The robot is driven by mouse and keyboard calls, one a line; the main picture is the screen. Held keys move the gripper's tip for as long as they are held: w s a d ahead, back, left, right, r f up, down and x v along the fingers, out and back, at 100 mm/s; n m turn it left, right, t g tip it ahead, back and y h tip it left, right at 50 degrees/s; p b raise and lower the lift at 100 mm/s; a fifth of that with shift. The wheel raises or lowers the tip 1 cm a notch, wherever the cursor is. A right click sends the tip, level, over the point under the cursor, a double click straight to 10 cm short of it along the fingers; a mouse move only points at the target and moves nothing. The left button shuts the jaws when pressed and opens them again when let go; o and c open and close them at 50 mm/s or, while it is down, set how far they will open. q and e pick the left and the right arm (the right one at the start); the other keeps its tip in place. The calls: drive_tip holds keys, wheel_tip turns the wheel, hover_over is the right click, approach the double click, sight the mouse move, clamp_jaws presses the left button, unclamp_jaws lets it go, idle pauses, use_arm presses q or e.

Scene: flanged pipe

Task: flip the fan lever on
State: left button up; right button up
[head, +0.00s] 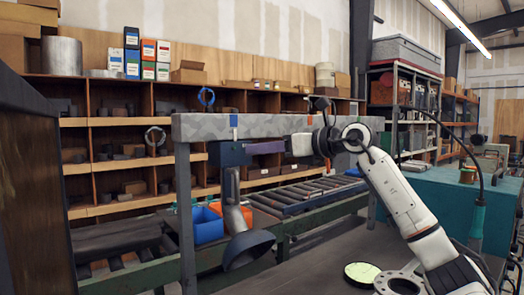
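A dark blue box (229,153) hangs under a speckled grey beam (270,126), left of centre. A grey duct (233,203) runs down from it to a dark round hood (248,248). I take this for the fan unit; I cannot make out its lever. My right gripper (288,146) is in front of the beam, to the right of the blue box, pointing left. I see nothing held. My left gripper is not in view.
A grey flange (400,284) and a round green-faced disc (362,272) lie on the dark bench at lower right. Blue (207,224) and orange bins stand behind the duct. A roller conveyor (305,194) and wooden shelving lie beyond. A post (186,220) supports the beam's left end.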

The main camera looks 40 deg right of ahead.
drive_tip(key=b+v, duration=0.4)
drive_tip(key=v, duration=0.5)
drive_tip(key=shift+s+b, duration=0.3)
drive_tip(key=shift+r, duration=0.1)
